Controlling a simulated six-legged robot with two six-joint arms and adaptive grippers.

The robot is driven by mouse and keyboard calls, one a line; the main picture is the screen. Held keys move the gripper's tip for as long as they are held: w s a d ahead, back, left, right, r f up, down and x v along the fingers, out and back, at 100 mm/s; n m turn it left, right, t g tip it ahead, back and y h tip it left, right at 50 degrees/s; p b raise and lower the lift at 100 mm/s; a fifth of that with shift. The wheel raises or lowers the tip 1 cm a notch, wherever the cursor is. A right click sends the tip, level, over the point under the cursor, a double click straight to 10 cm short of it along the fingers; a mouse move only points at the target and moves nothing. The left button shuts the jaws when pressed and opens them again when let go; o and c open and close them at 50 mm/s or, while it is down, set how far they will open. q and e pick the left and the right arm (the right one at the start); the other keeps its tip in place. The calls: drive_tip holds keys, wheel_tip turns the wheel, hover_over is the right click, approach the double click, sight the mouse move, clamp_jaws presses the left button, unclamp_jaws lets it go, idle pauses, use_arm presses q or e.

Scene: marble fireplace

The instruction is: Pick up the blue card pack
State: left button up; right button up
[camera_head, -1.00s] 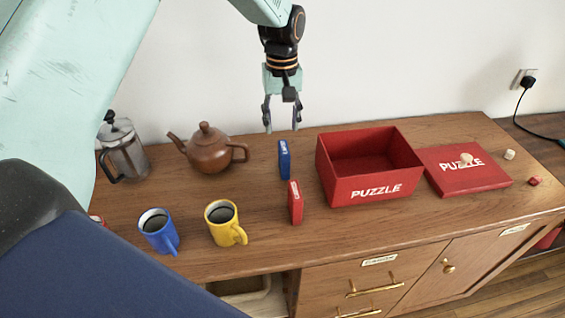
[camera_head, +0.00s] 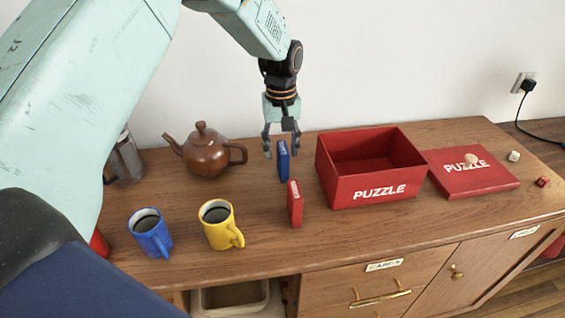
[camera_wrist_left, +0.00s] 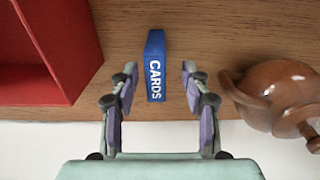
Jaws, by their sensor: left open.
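The blue card pack (camera_head: 283,162) stands upright on the wooden sideboard, behind the red card pack (camera_head: 295,204). It also shows in the left wrist view (camera_wrist_left: 156,68), with white "CARDS" lettering on its side. My left gripper (camera_head: 281,155) points down at the pack from above and is open. In the left wrist view the fingers (camera_wrist_left: 160,75) lie on either side of the pack, with a gap on each side. The pack stands on the wood and is not gripped. My right gripper is not in view.
An open red puzzle box (camera_head: 373,185) stands right of the packs, with its lid (camera_head: 470,182) beyond. A brown teapot (camera_head: 207,156) stands left of the blue pack. A blue mug (camera_head: 151,236) and yellow mug (camera_head: 219,228) stand near the front left.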

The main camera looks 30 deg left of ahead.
use_arm(q)
drive_tip(key=f, duration=0.4)
drive_tip(key=shift+w+f+b, duration=0.1)
drive_tip(key=shift+w+b, duration=0.2)
drive_tip(key=shift+s+d+f, duration=0.1)
drive_tip(key=shift+d+f, duration=0.05)
drive_tip(key=shift+f, duration=0.2)
drive_tip(key=shift+c, duration=0.2)
clamp_jaws()
